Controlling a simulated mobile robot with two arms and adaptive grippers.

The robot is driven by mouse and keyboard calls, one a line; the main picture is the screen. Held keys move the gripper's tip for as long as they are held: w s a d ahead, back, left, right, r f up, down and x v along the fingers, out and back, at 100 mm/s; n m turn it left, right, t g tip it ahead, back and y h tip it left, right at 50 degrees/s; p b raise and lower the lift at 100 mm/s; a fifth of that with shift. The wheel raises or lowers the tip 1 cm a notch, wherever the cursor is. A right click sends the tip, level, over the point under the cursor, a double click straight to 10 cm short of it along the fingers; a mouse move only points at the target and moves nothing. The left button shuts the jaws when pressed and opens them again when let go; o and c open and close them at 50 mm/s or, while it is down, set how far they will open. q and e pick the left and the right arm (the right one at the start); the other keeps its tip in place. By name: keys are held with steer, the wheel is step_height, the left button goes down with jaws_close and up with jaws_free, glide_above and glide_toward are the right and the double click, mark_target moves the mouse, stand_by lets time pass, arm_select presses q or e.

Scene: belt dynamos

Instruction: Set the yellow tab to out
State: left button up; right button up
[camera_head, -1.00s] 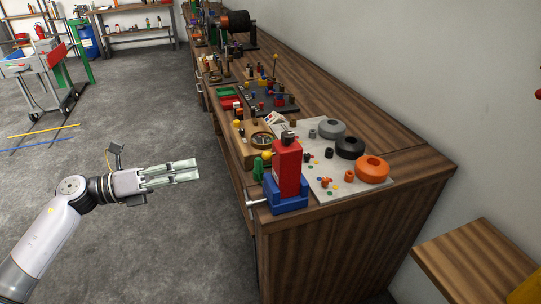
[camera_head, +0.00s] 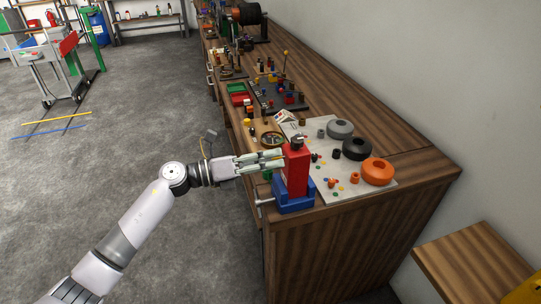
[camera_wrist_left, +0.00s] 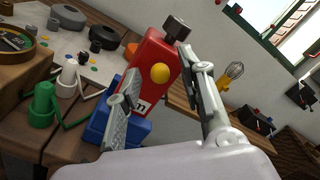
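The red block (camera_head: 297,172) stands upright in a blue vise (camera_head: 294,196) at the near end of the workbench. In the left wrist view the red block (camera_wrist_left: 151,52) carries a round yellow tab (camera_wrist_left: 160,74) on its facing side. A partly hidden dark label with a white "n" (camera_wrist_left: 140,106) is below the tab. My left gripper (camera_head: 282,160) is beside the block's left side. In the wrist view its fingers are apart, one on each side of the yellow tab, with a gap visible around the tab. The tab is hidden behind the fingers in the head view. My right gripper is not in view.
A pale board (camera_head: 330,190) with grey, black and orange (camera_head: 378,171) rings lies right of the block. The vise handle (camera_head: 264,202) sticks out left.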

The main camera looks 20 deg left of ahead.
arm_select(q)
steer(key=shift+w+d, duration=0.1)
steer(key=shift+d, duration=0.05)
steer(key=shift+c, duration=0.5)
jaws_close()
stand_by(0.4)
